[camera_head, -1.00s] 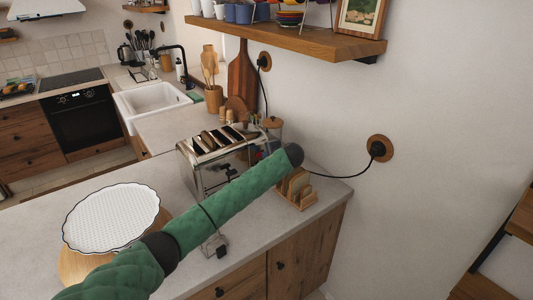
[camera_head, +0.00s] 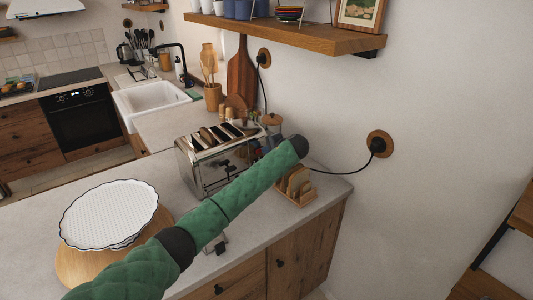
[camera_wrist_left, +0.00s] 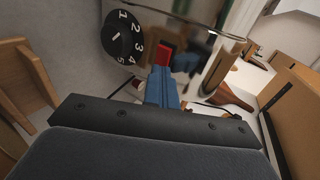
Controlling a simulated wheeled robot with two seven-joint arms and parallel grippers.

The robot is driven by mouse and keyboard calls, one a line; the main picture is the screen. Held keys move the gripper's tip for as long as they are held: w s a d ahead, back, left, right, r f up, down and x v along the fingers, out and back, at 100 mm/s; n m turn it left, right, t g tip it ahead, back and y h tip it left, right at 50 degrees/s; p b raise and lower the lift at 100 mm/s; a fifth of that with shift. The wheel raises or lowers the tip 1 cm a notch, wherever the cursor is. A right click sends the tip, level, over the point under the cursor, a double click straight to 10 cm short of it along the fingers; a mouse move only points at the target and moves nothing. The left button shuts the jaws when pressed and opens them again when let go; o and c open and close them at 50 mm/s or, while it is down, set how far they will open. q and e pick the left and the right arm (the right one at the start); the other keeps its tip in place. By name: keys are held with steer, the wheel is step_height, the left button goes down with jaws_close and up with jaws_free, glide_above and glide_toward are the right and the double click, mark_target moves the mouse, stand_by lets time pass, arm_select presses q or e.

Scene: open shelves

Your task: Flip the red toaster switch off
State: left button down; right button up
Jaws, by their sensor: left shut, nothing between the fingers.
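The chrome toaster (camera_head: 208,165) stands on the counter, partly hidden behind my green left arm. In the left wrist view its face shows a black dial (camera_wrist_left: 123,36) numbered 1 to 5. The red switch (camera_wrist_left: 164,53) is beside the dial. My left gripper (camera_wrist_left: 164,72) has blue fingers, shut and empty, with their tips right at the red switch. I cannot tell whether they touch it or which way the switch is set. In the head view the fingers are mostly hidden by the arm. My right gripper is not in view.
A wooden rack (camera_head: 296,187) stands right of the toaster. White plates (camera_head: 108,212) lie on a round wooden board at the left. A wall shelf (camera_head: 290,36) hangs above. A black cord runs to the wall socket (camera_head: 380,145). The counter front is mostly clear.

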arm_select(q)
steer(key=shift+a+f, duration=0.1)
steer(key=shift+a, duration=0.3)
steer(key=shift+s+a+p, duration=0.5)
steer(key=shift+a+p, duration=0.05)
steer(key=shift+p, duration=0.1)
steer(key=shift+f, duration=0.1)
